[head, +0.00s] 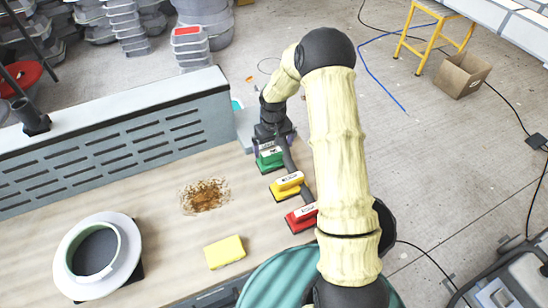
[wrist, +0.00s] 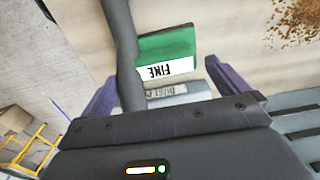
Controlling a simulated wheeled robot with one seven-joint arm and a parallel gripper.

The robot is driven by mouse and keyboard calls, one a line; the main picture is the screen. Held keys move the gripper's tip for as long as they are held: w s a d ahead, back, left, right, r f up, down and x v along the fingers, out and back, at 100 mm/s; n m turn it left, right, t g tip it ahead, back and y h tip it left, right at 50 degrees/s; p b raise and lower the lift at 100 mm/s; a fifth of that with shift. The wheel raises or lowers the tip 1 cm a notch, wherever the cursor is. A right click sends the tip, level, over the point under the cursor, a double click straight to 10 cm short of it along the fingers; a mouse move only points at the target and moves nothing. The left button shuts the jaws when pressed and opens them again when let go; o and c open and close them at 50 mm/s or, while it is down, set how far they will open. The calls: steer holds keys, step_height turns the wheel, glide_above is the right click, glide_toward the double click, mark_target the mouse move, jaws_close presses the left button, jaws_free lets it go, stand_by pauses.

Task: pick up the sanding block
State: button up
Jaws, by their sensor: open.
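A green sanding block (head: 269,160) with a white label lies at the table's right edge, first in a row with a yellow block (head: 287,186) and a red block (head: 302,218). In the wrist view the green block (wrist: 165,42) reads "FINE", upside down. My gripper (head: 272,141) is open at the far end of the row, close to the green block. In the wrist view its purple fingers (wrist: 158,88) stand apart, with the green block just beyond their tips and nothing visibly clamped. A dark bar (wrist: 122,50) crosses in front of the block's left side.
A grey item (wrist: 165,94) with a partly readable label shows between the fingers. A yellow sponge (head: 225,252), a brown crumb patch (head: 204,196) and a round white-rimmed mould (head: 68,249) are on the table (head: 165,250). A slotted grey panel (head: 110,140) bounds the back.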

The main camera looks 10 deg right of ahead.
mark_target(274, 151)
steer(key=shift+d+f+p, duration=0.1)
steer(key=shift+f+p, duration=0.45)
steer(key=shift+f, duration=1.25)
steer(key=c, duration=0.8)
steer(key=shift+r, duration=0.1)
step_height(274, 151, up, 10)
steer(key=b, duration=0.3)
